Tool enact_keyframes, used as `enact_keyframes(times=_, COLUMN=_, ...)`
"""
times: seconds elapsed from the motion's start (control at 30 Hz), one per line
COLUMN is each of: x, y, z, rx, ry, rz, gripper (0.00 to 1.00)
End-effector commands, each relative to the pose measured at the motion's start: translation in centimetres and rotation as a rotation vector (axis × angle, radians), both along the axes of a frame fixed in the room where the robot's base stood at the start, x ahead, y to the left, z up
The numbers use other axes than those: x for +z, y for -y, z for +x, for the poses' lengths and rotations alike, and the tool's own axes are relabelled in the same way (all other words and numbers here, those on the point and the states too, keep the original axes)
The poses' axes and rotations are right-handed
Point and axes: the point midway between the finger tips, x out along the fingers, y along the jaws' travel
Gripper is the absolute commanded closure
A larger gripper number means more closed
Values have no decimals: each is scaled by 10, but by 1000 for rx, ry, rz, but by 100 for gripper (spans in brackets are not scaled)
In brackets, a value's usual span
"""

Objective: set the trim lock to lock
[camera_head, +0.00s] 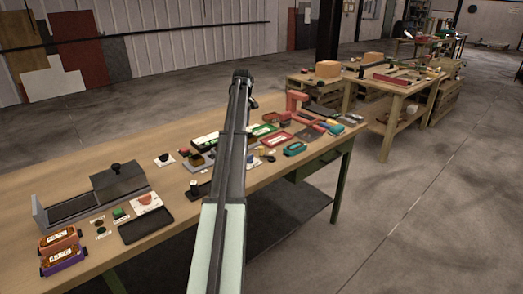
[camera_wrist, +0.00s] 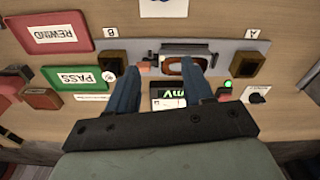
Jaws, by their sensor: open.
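No part in view carries a legible trim lock label, so I cannot tell for sure which it is. A small black knob on a white plate (camera_wrist: 258,95) sits at the right in the wrist view; its setting is too small to read. My gripper (camera_wrist: 174,66) is open in the wrist view, its two dark fingers spread over a grey rail fixture (camera_wrist: 222,47). I cannot tell whether the fingers touch anything. In the head view my arm hides the gripper and part of the bench.
Brown blocks flank the fixture, one beside label B (camera_wrist: 112,80) and one below label A (camera_wrist: 247,63). A display reading mV (camera_wrist: 170,96) and a green button (camera_wrist: 228,84) are close. The wooden bench (camera_head: 115,165) is crowded.

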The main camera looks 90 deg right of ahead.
Motion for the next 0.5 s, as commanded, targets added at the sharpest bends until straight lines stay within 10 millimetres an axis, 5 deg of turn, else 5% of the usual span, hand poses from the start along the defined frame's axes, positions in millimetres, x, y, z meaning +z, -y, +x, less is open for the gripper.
enact_keyframes(times=0.1, x=7, y=-1, z=-51, rx=-29, ry=-32, rz=36, gripper=49)
enact_keyframes(times=0.2, x=11, y=-4, z=-76, rx=-41, ry=-48, rz=57, gripper=49)
enact_keyframes(times=0.5, x=-3, y=-7, z=-90, rx=-49, ry=-59, rz=71, gripper=49)
